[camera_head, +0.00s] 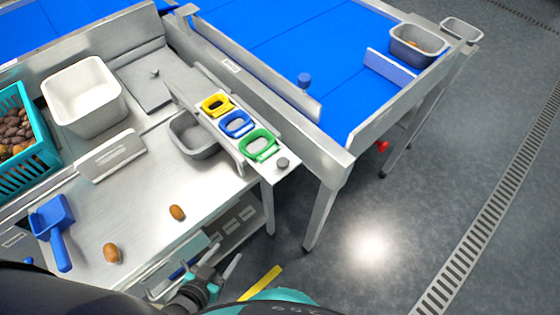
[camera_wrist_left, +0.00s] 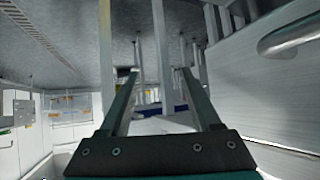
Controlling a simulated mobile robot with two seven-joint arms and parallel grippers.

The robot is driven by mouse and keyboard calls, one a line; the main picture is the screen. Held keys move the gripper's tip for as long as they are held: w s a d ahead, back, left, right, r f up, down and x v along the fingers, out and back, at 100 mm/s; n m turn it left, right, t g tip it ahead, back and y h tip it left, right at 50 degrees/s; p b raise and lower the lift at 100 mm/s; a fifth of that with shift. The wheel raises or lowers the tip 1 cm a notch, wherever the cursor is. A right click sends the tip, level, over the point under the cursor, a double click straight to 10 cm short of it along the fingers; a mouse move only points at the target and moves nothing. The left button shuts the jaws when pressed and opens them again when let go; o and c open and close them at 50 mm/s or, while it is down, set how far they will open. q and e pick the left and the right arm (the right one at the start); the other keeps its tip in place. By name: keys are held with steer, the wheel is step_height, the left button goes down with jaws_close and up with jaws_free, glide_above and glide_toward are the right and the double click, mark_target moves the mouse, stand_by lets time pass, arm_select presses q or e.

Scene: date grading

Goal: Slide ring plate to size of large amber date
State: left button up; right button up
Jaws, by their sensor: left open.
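Three ring plates sit in a row on a metal rail at the table's right edge: yellow (camera_head: 216,105), blue (camera_head: 236,124) and green (camera_head: 258,145). Two amber-brown dates lie apart on the steel table (camera_head: 150,235): one nearer (camera_head: 112,253), looking slightly larger, and one farther right (camera_head: 177,212). I cannot tell for sure which is the large one. My left gripper (camera_head: 222,258) is open and empty beyond the table's front edge, below and away from the rings. The left wrist view shows its spread fingers (camera_wrist_left: 160,75) with nothing between them. My right gripper is not in view.
A blue conveyor (camera_head: 300,60) lies behind. The table's middle front is mostly clear.

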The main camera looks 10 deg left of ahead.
arm_select(q)
step_height(320, 180, up, 9)
steer(key=w+d+m+t+h, duration=0.1)
steer(key=w+d+t+h, duration=0.1)
steer(key=w+d+t, duration=0.1)
steer(key=m+t+h, duration=0.1)
steer(key=t+h, duration=0.2)
steer(key=h, duration=0.1)
glide_toward(279, 169)
steer(key=b+x, duration=0.2)
steer(key=x, duration=0.9)
steer(key=shift+w+d, duration=0.15)
steer(key=shift+w, duration=0.05)
steer(key=shift+r, duration=0.1)
jaws_close()
